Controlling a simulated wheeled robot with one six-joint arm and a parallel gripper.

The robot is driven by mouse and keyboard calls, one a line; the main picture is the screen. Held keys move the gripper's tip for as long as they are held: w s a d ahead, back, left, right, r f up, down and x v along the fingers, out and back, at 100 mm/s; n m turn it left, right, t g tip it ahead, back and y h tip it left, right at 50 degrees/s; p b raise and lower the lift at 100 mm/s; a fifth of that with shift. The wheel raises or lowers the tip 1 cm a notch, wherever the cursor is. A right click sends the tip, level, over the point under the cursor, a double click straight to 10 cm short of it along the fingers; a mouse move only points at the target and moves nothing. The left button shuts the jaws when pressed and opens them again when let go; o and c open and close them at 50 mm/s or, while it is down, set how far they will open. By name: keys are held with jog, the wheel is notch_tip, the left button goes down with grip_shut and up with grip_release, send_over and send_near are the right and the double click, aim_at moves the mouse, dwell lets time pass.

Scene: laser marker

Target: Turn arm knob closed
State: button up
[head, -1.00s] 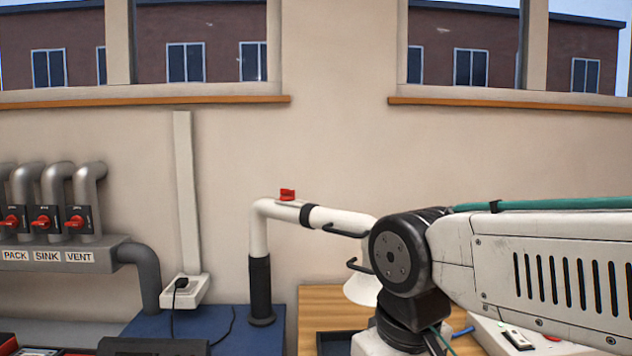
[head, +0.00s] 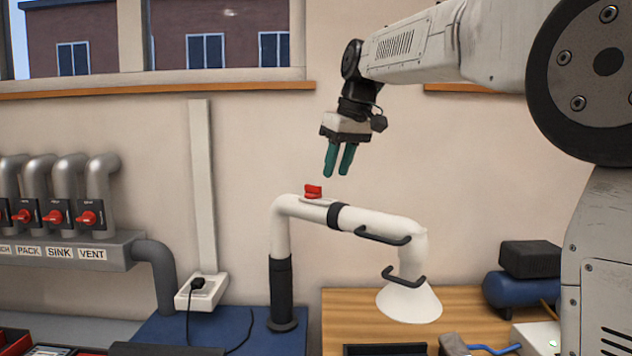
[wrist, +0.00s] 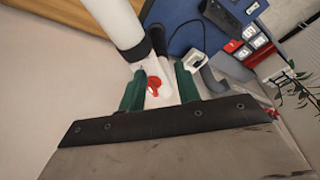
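The arm knob (head: 313,191) is a small red handle on top of the white extraction arm (head: 378,222), near its upper left bend. In the wrist view the red knob (wrist: 154,85) shows between my two green fingers, farther off than their tips. My gripper (head: 337,172) points down, above and slightly right of the knob, with a clear gap to it. Its fingers stand apart with nothing between them. The wrist view also shows my gripper (wrist: 160,77) open.
Black handles (head: 384,238) stick out from the white arm, which ends in a white hood (head: 410,302) over a wooden table (head: 345,310). Grey pipes with red valve knobs (head: 86,217) are at left.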

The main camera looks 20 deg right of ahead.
jog(key=n, duration=0.1)
send_near(313, 191)
jog(key=shift+t+y, duration=0.3)
jog(key=x, duration=0.7)
jog(key=shift+w+d+f, duration=0.15)
jog(key=shift+w+d, duration=0.1)
jog(key=shift+w, duration=0.05)
grip_shut()
